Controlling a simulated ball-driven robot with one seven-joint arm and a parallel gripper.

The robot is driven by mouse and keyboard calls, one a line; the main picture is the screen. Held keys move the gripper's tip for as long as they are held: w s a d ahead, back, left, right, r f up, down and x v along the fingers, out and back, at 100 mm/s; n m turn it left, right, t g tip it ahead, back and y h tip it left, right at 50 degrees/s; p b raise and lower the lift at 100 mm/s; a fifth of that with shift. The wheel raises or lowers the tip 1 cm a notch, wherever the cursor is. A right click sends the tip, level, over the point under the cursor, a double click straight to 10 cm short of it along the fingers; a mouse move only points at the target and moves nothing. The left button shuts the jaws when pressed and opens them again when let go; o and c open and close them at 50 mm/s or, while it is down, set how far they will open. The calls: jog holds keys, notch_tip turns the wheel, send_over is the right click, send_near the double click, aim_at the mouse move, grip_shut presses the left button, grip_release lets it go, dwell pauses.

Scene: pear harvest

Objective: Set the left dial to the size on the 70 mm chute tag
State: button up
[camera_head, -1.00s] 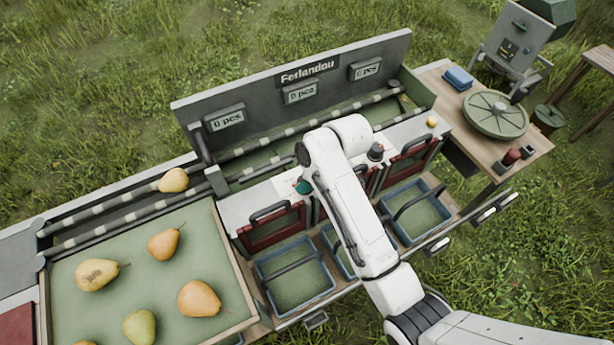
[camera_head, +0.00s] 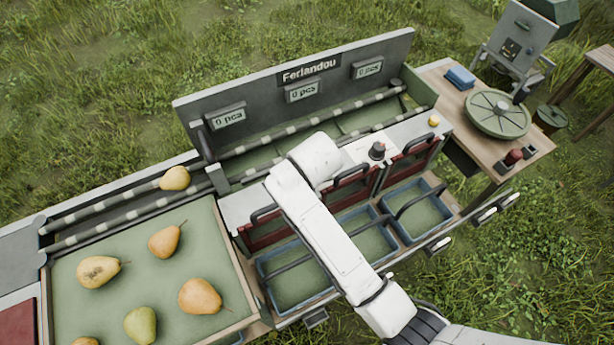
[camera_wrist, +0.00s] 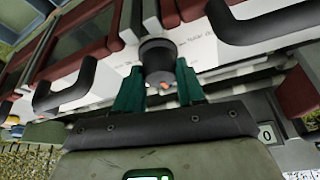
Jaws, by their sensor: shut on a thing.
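In the wrist view, my gripper (camera_wrist: 160,78) has its green fingers closed on either side of a dark round dial (camera_wrist: 158,50), the left dial. In the head view, my white arm hides the gripper and this dial. Another dark dial (camera_head: 377,150) stands on the white panel right of my arm, untouched. Small handwriting on the white panel (camera_wrist: 200,50) is too blurred to read. I cannot make out a 70 mm chute tag.
Red-framed chute doors with dark handles (camera_head: 350,177) line the sorter's front, above blue crates (camera_head: 296,310). A tray with several pears (camera_head: 165,240) lies left. A yellow button (camera_head: 433,121) is at the panel's right end.

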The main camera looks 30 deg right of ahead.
jog(key=m+h, duration=0.1)
jog(key=m, duration=0.2)
jog(key=m+g+h, duration=0.1)
jog(key=m, duration=0.1)
jog(key=shift+w+a+m, duration=0.1)
jog(key=shift+a+m, duration=0.05)
jog(key=shift+m, duration=0.25)
dwell(0.4)
jog(key=o, duration=1.1)
jog(key=shift+c, duration=0.2)
jog(key=b+v, duration=0.1)
jog(key=v, duration=0.9)
jog(key=shift+r+b, duration=0.3)
jog(key=shift+r, duration=0.1)
jog(key=shift+a, duration=0.1)
